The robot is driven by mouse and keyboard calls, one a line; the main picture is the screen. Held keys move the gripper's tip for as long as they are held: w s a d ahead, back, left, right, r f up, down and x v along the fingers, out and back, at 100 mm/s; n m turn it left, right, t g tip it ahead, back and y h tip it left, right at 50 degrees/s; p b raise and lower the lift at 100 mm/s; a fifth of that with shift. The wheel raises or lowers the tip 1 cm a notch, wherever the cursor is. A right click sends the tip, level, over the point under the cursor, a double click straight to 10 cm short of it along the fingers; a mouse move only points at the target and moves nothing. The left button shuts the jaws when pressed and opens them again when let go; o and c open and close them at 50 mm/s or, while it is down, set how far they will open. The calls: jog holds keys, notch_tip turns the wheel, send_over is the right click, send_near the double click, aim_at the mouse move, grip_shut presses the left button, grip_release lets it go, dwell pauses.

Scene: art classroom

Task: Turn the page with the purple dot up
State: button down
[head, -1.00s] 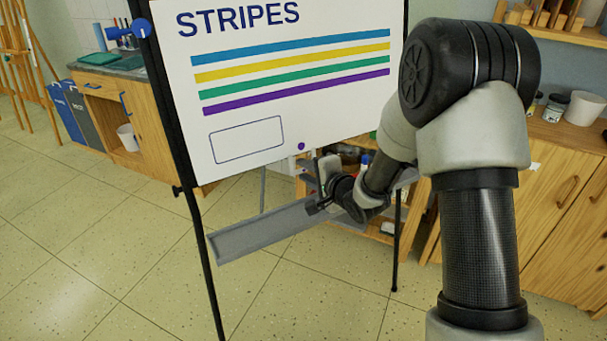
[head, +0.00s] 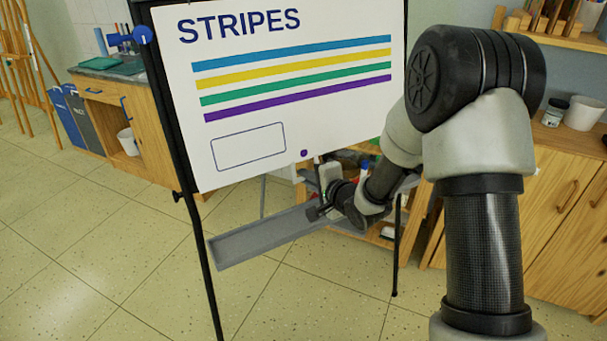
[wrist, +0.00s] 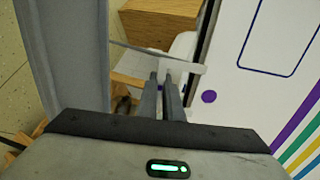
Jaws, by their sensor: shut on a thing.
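The white page (head: 300,110) hangs on an easel and reads STRIPES, with blue, yellow, green and purple stripes and an empty outlined box. The purple dot (head: 304,153) is near its lower edge, right of the box. In the wrist view the dot (wrist: 208,97) lies just right of my fingertips. My gripper (head: 322,188) is at the page's lower edge, just below and right of the dot. Its fingers (wrist: 167,85) are close together, shut on the page's lower edge; the exact pinch is hard to see.
The grey easel tray (head: 262,236) runs just below my gripper. Black easel legs stand on both sides. The tiled floor at the left front is clear.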

jog(key=p+v, duration=0.2)
jog(key=v, duration=0.5)
jog(key=shift+s+d, duration=0.25)
jog(key=shift+r, duration=0.1)
jog(key=r+p+v, duration=0.1)
jog(key=p+v, duration=0.4)
jog(key=v, duration=0.4)
jog(key=shift+r, duration=0.3)
jog(key=shift+w, duration=0.15)
dwell(0.4)
